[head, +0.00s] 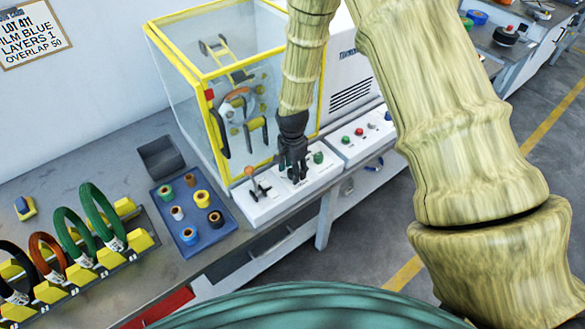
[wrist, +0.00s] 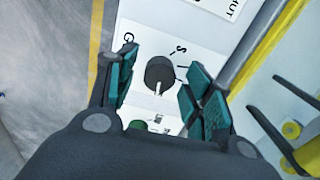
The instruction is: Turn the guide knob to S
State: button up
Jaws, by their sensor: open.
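The guide knob (wrist: 160,74) is a dark round knob on a white panel in the wrist view. A white mark shows on its lower part, and the printed letters G and S are above it, S toward the upper right. The mark does not face the S. My gripper (wrist: 163,62) is open, with one teal-padded finger on each side of the knob. Whether the fingers touch it I cannot tell. In the head view my gripper (head: 292,167) is pointing down at the white control panel (head: 268,209) and hides the knob.
A green button (head: 318,157) is just right of my gripper, and a lever with an orange tip (head: 250,171) is to the left. The yellow-framed enclosure (head: 186,67) stands right behind. A blue tray of spools (head: 181,242) and a rack of coils lie to the left.

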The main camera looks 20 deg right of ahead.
jog(key=shift+f, duration=0.15)
jog(key=c, duration=1.1)
jog(key=shift+o, duration=0.2)
